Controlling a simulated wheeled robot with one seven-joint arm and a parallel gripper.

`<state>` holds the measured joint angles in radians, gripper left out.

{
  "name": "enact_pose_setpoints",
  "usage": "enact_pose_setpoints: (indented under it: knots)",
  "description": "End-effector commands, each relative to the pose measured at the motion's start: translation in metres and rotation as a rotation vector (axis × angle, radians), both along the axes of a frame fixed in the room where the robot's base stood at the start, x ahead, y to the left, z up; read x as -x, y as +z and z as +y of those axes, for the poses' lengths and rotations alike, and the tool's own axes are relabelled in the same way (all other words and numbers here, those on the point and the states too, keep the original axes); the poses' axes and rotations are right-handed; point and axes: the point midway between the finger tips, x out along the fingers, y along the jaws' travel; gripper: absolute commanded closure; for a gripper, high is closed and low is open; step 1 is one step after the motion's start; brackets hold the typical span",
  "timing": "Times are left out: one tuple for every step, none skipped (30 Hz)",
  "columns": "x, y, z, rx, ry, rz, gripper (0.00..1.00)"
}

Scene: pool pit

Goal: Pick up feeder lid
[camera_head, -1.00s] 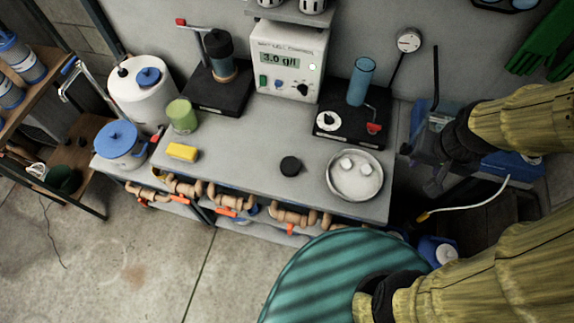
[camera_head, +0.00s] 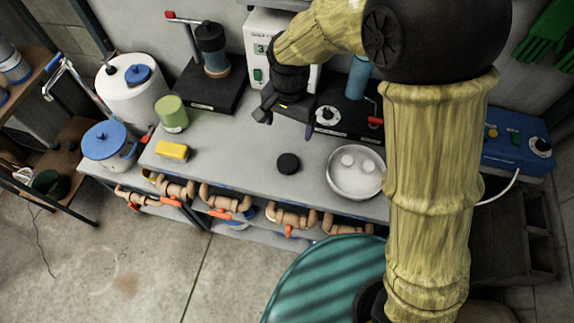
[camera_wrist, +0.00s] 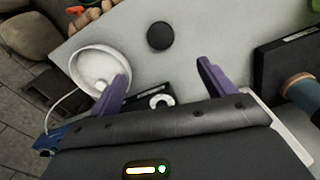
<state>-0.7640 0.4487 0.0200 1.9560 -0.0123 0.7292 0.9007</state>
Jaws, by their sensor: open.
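A small black round disc (camera_head: 288,163), which looks like the feeder lid, lies flat on the grey bench (camera_head: 235,165), left of the round dish. The disc also shows in the wrist view (camera_wrist: 159,36), at top centre, beyond and between my two purple fingers. My gripper (camera_head: 284,118) hangs above the back of the bench, pointing down, behind the disc and apart from it. In the wrist view my gripper (camera_wrist: 162,72) has its fingers wide apart with nothing between them.
A pale round dish (camera_head: 356,190) with two white pucks stands just right of the disc. A yellow sponge (camera_head: 172,151) and green cup (camera_head: 172,113) stand at left. Black stands with cylinders and a white meter (camera_head: 262,30) line the back. Bench around the disc is clear.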

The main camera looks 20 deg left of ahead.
Motion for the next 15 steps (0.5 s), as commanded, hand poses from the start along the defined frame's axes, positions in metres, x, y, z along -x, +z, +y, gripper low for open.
enact_pose_setpoints:
  knots:
    - [0.0036, -0.0037, 0.0086, 0.004, -0.001, 0.003, 0.18]
    - [0.0048, -0.0043, 0.0111, 0.006, -0.003, 0.005, 0.18]
    - [0.0058, -0.0045, 0.0132, 0.006, -0.005, 0.006, 0.18]
    - [0.0061, -0.0044, 0.0138, 0.006, -0.006, 0.006, 0.18]
    - [0.006, -0.0041, 0.0139, 0.006, -0.007, 0.006, 0.18]
    - [0.006, -0.0038, 0.0134, 0.006, -0.008, 0.006, 0.18]
    - [0.0058, -0.0037, 0.0132, 0.006, -0.008, 0.006, 0.18]
    - [0.0058, -0.0036, 0.0131, 0.006, -0.008, 0.006, 0.18]
    - [0.0057, -0.0036, 0.013, 0.006, -0.008, 0.006, 0.18]
    - [0.0057, -0.0036, 0.0129, 0.006, -0.008, 0.006, 0.18]
    - [0.0057, -0.0037, 0.0128, 0.006, -0.007, 0.006, 0.18]
    - [0.0057, -0.0043, 0.0127, 0.006, -0.007, 0.006, 0.18]
    - [0.0057, -0.0053, 0.0125, 0.007, -0.007, 0.007, 0.18]
    - [0.0058, -0.007, 0.0123, 0.008, -0.007, 0.007, 0.18]
    - [0.0058, -0.0101, 0.0121, 0.008, -0.007, 0.008, 0.18]
